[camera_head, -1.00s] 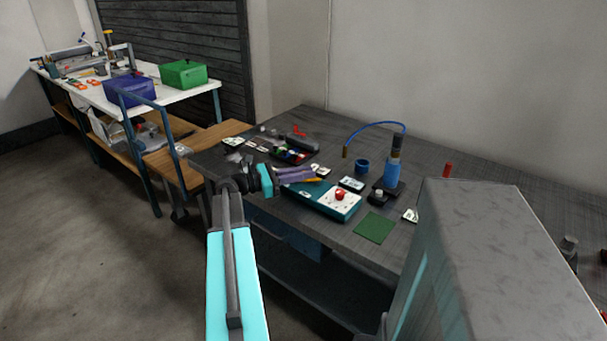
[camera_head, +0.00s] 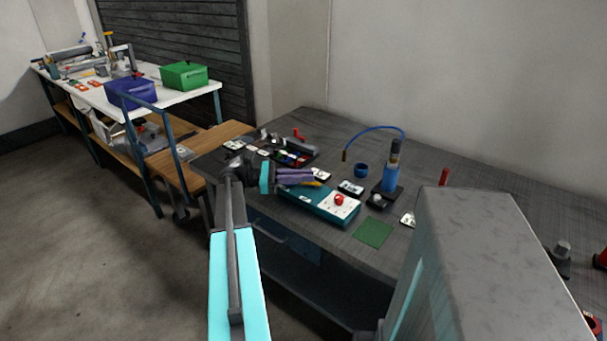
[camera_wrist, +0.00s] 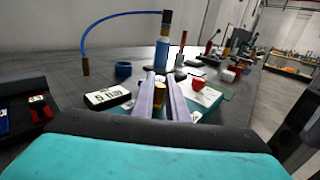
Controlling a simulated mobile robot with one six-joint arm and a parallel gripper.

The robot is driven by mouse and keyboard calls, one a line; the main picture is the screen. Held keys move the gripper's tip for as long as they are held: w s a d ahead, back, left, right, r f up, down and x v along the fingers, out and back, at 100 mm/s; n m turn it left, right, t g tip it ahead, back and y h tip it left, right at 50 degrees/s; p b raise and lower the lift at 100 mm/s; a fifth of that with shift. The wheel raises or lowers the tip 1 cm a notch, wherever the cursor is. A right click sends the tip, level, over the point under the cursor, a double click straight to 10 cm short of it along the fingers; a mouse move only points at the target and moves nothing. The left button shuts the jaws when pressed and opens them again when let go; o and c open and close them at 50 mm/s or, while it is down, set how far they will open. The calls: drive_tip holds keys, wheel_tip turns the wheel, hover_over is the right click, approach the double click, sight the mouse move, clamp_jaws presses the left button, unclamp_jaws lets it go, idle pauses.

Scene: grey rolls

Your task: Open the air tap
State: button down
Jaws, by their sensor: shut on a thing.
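A teal box (camera_head: 310,204) with a white panel and a red knob (camera_head: 339,200) stands near the front edge of the dark table. A small yellow piece (camera_head: 314,184) rises at its back left part; it looks like the tap's handle, though no label reads clearly. In the wrist view the yellow piece (camera_wrist: 159,95) stands between my two purple fingers. My gripper (camera_head: 314,177) reaches in from the left, low over the box, and is shut on this yellow piece. The fingers hide part of it and part of the box. The red knob (camera_wrist: 198,85) lies just right of the fingertips.
A blue bottle-like tool (camera_head: 390,177) with a curved blue hose stands behind the box. A blue ring (camera_head: 361,170), labelled cards (camera_head: 351,187) and a black tray (camera_head: 295,157) lie nearby. A green mat (camera_head: 373,232) lies in front right.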

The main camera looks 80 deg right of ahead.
drive_tip(key=shift+d+r+m+y+p, duration=0.1)
drive_tip(key=shift+d+m+y+p, duration=0.25)
drive_tip(key=shift+m+y+p, duration=0.4)
drive_tip(key=shift+d+r+m+y+p, duration=0.1)
drive_tip(key=shift+d+m+y+p, duration=0.25)
drive_tip(key=shift+y, duration=0.6)
drive_tip(key=shift+f, duration=0.1)
drive_tip(key=shift+s+m+y+p, duration=0.1)
drive_tip(key=shift+m+y+p, duration=0.35)
drive_tip(key=shift+y, duration=0.25)
drive_tip(key=c, duration=1.7)
unclamp_jaws()
drive_tip(key=shift+c, duration=0.2)
drive_tip(key=shift+f, duration=0.1)
